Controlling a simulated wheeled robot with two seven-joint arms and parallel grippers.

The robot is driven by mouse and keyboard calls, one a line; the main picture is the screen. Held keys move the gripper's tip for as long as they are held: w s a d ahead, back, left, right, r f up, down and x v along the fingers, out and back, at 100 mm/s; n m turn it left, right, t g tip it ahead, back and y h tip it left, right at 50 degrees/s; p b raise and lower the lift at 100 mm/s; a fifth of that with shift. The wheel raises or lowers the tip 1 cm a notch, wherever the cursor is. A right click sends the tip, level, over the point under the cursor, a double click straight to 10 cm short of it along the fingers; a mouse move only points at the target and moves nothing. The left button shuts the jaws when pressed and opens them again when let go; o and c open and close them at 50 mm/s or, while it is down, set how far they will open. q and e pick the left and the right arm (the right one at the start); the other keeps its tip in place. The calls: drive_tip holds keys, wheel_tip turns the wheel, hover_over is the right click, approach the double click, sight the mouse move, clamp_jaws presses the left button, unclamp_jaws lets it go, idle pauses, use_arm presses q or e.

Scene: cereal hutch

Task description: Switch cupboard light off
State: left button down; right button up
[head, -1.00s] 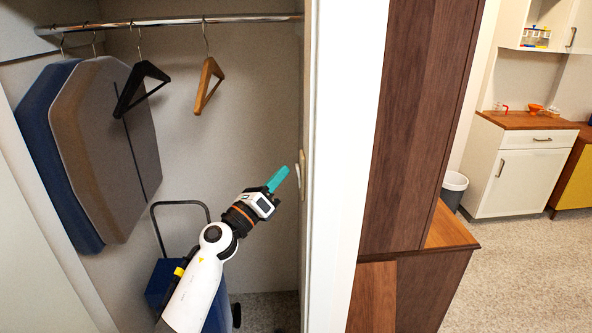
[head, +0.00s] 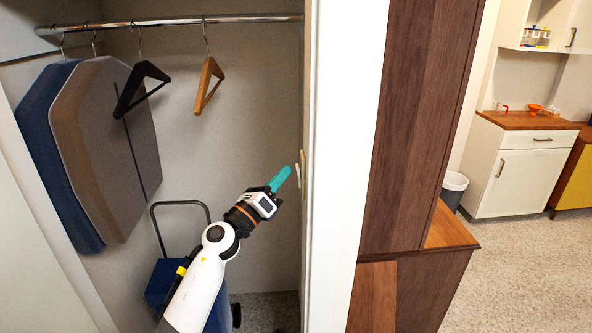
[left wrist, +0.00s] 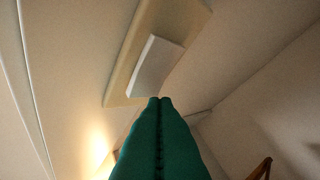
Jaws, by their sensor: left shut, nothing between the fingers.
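The light switch is a white rocker (left wrist: 155,66) on a beige plate (left wrist: 122,82), fixed to the cupboard's inner side wall. In the head view the rocker (head: 298,176) shows edge-on beside the door frame. My left gripper (head: 281,178) has teal fingers, shut and empty, pointing up and right at the switch. In the left wrist view the fingertips (left wrist: 160,101) lie just below the rocker's lower edge; whether they touch it I cannot tell. The cupboard interior looks dim. My right gripper is not in view.
A chrome rail (head: 180,22) carries grey and blue garment shapes (head: 100,150), a black hanger (head: 138,88) and a wooden hanger (head: 205,85). A blue wheeled trolley (head: 160,275) stands behind my left arm. The white door frame (head: 340,150) is close on the right.

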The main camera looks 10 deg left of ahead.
use_arm(q)
drive_tip(key=shift+w+d+r, duration=0.1)
drive_tip(key=shift+w+d, duration=0.05)
drive_tip(key=shift+d, duration=0.4)
idle(0.7)
drive_tip(key=shift+a, duration=0.1)
drive_tip(key=shift+s+a, duration=0.25)
drive_tip(key=shift+a, duration=0.5)
drive_tip(key=shift+s+a+f+b, duration=0.15)
drive_tip(key=shift+s+a+b, duration=0.1)
drive_tip(key=shift+a, duration=0.55)
drive_tip(key=shift+s+a+f+b, duration=0.1)
drive_tip(key=shift+s+a+b, duration=0.15)
drive_tip(key=shift+a, duration=0.5)
drive_tip(key=shift+s+a+f+b, duration=0.15)
drive_tip(key=shift+s+a+b, duration=0.1)
drive_tip(key=shift+a, duration=0.55)
drive_tip(key=shift+w, duration=0.1)
